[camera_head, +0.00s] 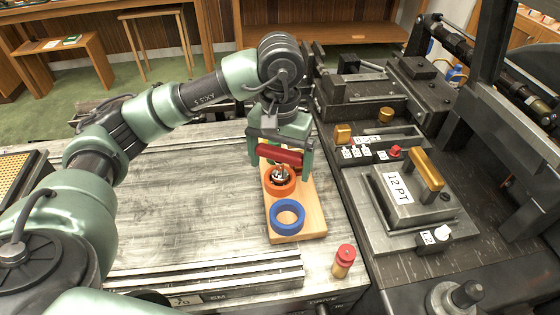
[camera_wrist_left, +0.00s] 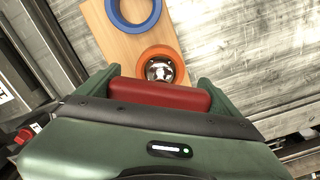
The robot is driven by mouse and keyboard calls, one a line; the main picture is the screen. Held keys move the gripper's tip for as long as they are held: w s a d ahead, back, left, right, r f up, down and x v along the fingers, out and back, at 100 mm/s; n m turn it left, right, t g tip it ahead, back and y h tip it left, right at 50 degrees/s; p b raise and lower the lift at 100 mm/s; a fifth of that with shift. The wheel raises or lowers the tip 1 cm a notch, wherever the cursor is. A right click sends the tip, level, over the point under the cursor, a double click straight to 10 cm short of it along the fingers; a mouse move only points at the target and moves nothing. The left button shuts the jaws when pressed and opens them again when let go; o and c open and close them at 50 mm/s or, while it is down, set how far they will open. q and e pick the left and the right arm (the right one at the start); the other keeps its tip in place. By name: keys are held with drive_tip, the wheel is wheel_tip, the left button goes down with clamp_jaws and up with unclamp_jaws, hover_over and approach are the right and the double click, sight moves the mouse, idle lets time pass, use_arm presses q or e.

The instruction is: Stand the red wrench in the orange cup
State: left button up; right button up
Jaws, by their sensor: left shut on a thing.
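The red wrench (camera_head: 285,156) is held across between the fingers of my left gripper (camera_head: 281,159), which is shut on it. In the left wrist view the red part of the wrench (camera_wrist_left: 158,94) spans between both fingers of the gripper (camera_wrist_left: 160,88). The orange cup (camera_head: 269,190) stands on a wooden board, just below the gripper. In the left wrist view the orange cup (camera_wrist_left: 143,55) shows as a ring just beyond the wrench. A shiny metal piece shows within its rim; I cannot tell whether it belongs to the wrench. My right gripper is not in view.
A blue ring-shaped cup (camera_head: 275,222) is on the wooden board (camera_head: 310,220) in front of the orange cup. A red-topped peg (camera_head: 344,261) stands right of the board. Dark machine blocks (camera_head: 402,195) with gold handles lie to the right. The metal table (camera_head: 180,210) is clear at left.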

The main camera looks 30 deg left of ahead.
use_arm(q)
drive_tip(key=o, duration=1.7)
drive_tip(key=shift+o, duration=0.2)
wheel_tip(320, 180, up, 8)
drive_tip(key=shift+f, duration=0.1)
